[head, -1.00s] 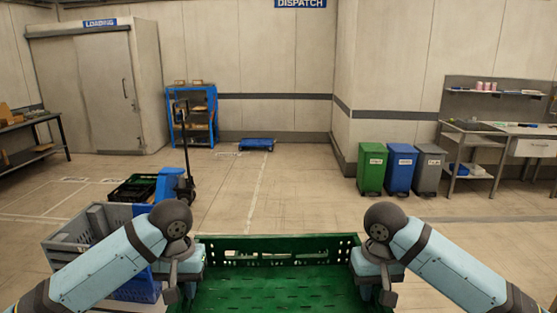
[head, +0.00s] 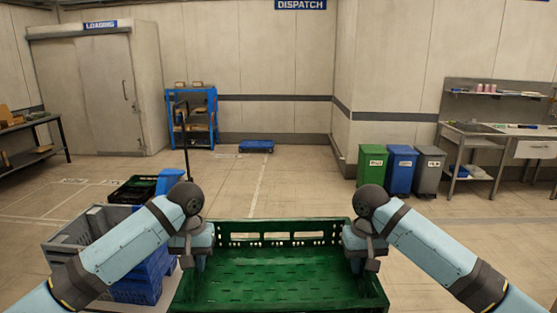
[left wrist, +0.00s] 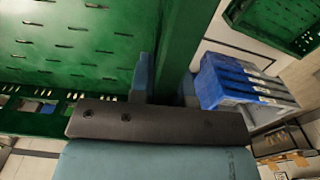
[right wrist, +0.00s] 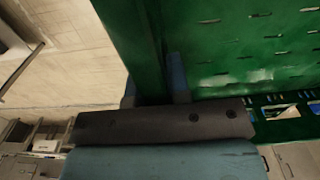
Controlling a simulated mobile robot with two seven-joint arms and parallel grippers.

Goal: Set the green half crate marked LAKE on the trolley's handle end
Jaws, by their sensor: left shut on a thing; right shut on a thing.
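A green crate (head: 285,239) is held level in front of me, open side up; its inside looks empty. No LAKE marking is readable on it. My left gripper (head: 198,258) is shut on its left wall, which runs between the fingers in the left wrist view (left wrist: 172,60). My right gripper (head: 360,256) is shut on its right wall, which also shows in the right wrist view (right wrist: 140,50). A low blue wheeled platform (head: 256,146) stands far off by the back wall; I cannot tell whether it is the trolley.
At left stand a grey crate (head: 85,230), a blue crate (head: 145,280) and a dark green crate (head: 130,190), close to my left arm. Bins (head: 372,168) stand at right. The middle floor is clear.

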